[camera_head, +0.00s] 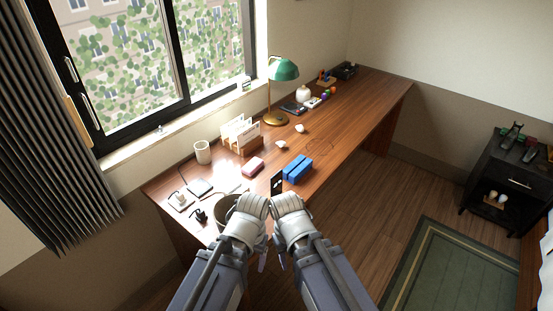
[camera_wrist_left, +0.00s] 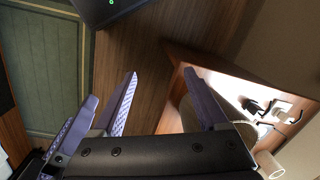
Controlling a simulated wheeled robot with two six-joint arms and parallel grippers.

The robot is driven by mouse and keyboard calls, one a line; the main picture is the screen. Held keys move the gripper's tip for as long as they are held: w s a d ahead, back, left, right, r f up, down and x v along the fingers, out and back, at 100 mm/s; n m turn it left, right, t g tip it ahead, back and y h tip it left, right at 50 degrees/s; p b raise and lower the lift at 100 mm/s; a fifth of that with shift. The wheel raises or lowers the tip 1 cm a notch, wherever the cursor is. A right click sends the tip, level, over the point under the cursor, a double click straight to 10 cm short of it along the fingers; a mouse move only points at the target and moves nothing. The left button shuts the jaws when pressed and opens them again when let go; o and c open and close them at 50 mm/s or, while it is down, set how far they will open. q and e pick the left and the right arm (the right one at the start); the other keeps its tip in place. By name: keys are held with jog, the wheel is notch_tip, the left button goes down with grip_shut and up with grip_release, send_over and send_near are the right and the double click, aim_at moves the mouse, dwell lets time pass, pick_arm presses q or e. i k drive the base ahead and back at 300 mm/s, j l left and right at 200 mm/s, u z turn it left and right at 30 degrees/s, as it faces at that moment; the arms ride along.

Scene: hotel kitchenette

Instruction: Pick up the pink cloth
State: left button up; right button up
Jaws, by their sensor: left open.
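A small folded pink cloth (camera_head: 253,165) lies flat on the wooden desk in the head view, left of a blue block-like object (camera_head: 297,169). My left gripper (camera_head: 246,213) is at the near edge of the desk, below and apart from the cloth in the picture. The cloth does not show in the left wrist view.
A dark round container (camera_head: 227,204) is close to my left gripper. A letter rack (camera_head: 249,143), a white cup (camera_head: 202,152), a green lamp (camera_head: 283,70) and small white cups stand on the desk (camera_head: 338,121). A dark cabinet (camera_head: 500,180) stands at the right.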

aim_at(255, 164)
jog(key=i+l+z, duration=0.2)
jog(key=i+z, duration=0.6)
jog(key=i, duration=0.15)
jog(key=i+l, duration=0.05)
